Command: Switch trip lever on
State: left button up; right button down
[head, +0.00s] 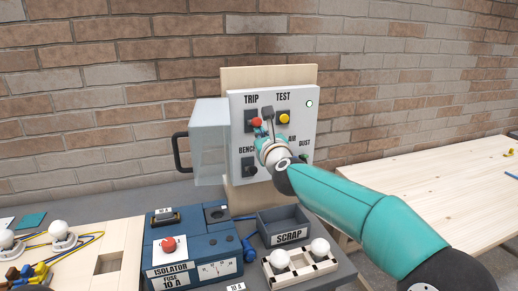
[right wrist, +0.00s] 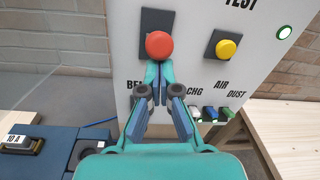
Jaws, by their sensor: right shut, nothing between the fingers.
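The trip lever has a red ball knob (head: 256,122) on a dark plate under the word TRIP, on the white panel (head: 297,140). In the right wrist view the knob (right wrist: 159,45) stands out toward me in front of the plate; I cannot tell its exact tilt. My right gripper (head: 259,132) is shut and empty, in front of the panel. In the right wrist view its fingertips (right wrist: 159,70) are together just below the knob; I cannot tell whether they touch it. My left gripper is not in view.
A clear cover (head: 210,140) with a black handle stands out at the panel's left. A yellow TEST button (head: 284,118) is right of the lever. Below are a BENCH switch (head: 249,165), the blue isolator box (head: 215,262) and a SCRAP bin (head: 290,237).

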jog(key=shift+s+d+r+p, duration=0.15)
jog(key=shift+r+p, duration=0.15)
jog(key=shift+r, duration=1.35)
jog(key=b, duration=0.3)
send_near(260, 121)
jog(key=shift+d+r, duration=0.25)
jog(key=shift+r, duration=0.1)
jog(key=shift+d+f, duration=0.1)
